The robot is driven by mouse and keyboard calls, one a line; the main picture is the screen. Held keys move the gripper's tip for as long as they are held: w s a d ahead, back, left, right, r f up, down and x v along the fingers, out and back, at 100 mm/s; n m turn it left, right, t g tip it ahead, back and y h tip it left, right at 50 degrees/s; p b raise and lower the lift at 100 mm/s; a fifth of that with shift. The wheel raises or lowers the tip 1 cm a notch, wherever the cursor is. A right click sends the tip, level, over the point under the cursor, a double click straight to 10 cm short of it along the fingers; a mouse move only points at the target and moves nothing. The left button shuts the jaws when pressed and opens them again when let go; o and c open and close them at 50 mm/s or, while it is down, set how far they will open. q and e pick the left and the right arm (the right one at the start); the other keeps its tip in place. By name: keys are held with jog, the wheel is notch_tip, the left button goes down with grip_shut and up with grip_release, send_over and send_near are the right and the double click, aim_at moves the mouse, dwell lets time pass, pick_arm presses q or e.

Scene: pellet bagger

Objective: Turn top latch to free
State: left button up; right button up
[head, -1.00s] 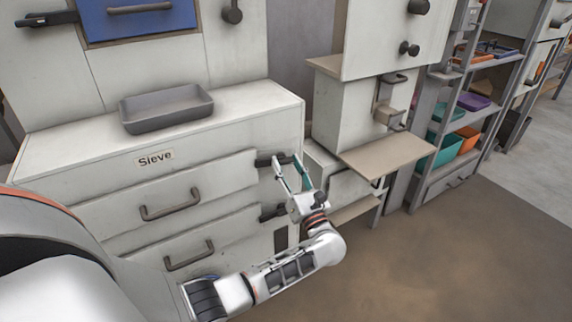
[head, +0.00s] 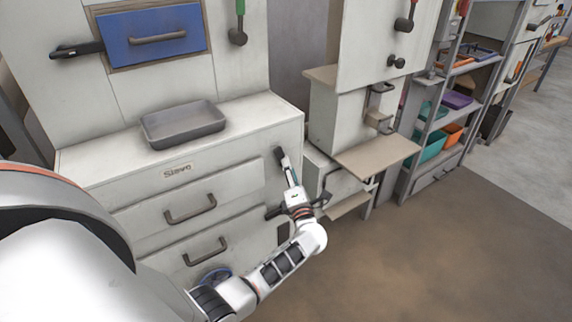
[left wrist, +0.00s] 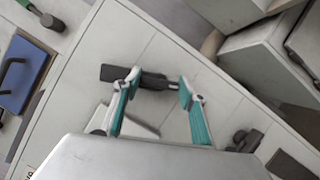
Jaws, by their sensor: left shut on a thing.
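The top latch (head: 280,157) is a dark handle at the right edge of the Sieve cabinet front, above the upper drawer's level. It stands steeply tilted, close to upright. My left gripper (head: 289,174) is shut on it, reaching up from below. In the left wrist view the teal fingers (left wrist: 159,85) are on either side of the dark latch (left wrist: 150,80), with a gap between them taken up by the latch. The latch's pivot is partly hidden by the fingers. My right gripper is not in view.
A lower latch (head: 274,212) lies roughly level below, partly behind my arm. Two drawers with handles (head: 190,208) are to its left. A grey tray (head: 184,126) sits on the cabinet top. A beige shelf (head: 376,157) juts out at right; the floor (head: 400,250) is clear.

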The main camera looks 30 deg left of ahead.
pick_arm(q)
jog(key=m+p, duration=0.2)
jog(key=m+h+p, duration=0.1)
jog(key=m+p, duration=0.1)
jog(key=p, duration=0.1)
jog(key=shift+s+m+g+h+p, duration=0.1)
jog(key=shift+m+g+h+p, duration=0.2)
jog(key=shift+m+p, duration=0.1)
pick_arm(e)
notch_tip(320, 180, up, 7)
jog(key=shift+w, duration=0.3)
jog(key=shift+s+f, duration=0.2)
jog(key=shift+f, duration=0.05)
pick_arm(q)
jog(key=o, duration=1.1)
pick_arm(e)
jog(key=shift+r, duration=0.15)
pick_arm(q)
jog(key=shift+d, duration=0.15)
jog(key=v, duration=0.7)
jog(key=shift+s, duration=0.2)
